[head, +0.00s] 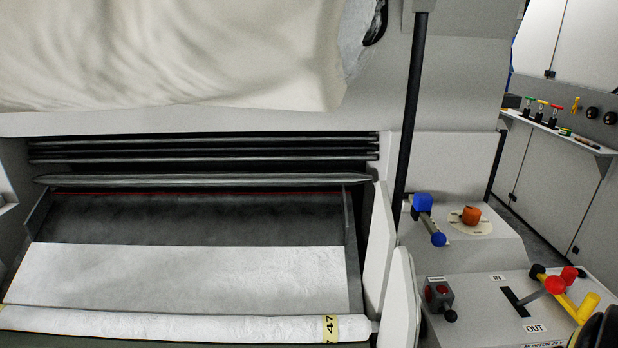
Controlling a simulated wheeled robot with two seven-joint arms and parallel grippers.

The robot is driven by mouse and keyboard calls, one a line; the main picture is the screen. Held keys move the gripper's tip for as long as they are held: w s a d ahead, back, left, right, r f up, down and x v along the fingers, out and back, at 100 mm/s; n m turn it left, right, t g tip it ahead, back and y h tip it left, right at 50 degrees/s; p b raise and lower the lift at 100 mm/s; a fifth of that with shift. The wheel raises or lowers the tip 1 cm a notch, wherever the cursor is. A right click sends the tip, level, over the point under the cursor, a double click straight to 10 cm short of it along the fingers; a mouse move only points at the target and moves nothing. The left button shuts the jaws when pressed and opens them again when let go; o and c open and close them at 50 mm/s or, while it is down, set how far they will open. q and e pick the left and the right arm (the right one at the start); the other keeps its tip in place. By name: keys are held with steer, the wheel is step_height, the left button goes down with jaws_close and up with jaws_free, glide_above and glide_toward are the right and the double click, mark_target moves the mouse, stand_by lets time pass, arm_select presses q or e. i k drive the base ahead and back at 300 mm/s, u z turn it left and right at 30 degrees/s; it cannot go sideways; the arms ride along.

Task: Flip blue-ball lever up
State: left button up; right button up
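The blue-ball lever is on the sloped grey housing right of the centre. Its blue block (422,202) sits at the upper end, and a short metal bar (430,222) slopes down and to the right from it. The blue ball (438,240) is at the lower, nearer end, so the lever points down. Neither of my grippers can be made out in the head view, and nothing is touching the lever.
An orange-red knob (471,215) on a pale disc is right of the lever. Below are a grey switch box (439,296) and a red-knobbed lever (540,290) between IN and OUT labels. A black upright post (411,110) stands left of the lever. A white roll (180,324) lies at lower left.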

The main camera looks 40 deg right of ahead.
mark_target(438, 238)
steer(key=z, duration=4.25)
steer(key=i, duration=1.1)
steer(key=u, duration=1.85)
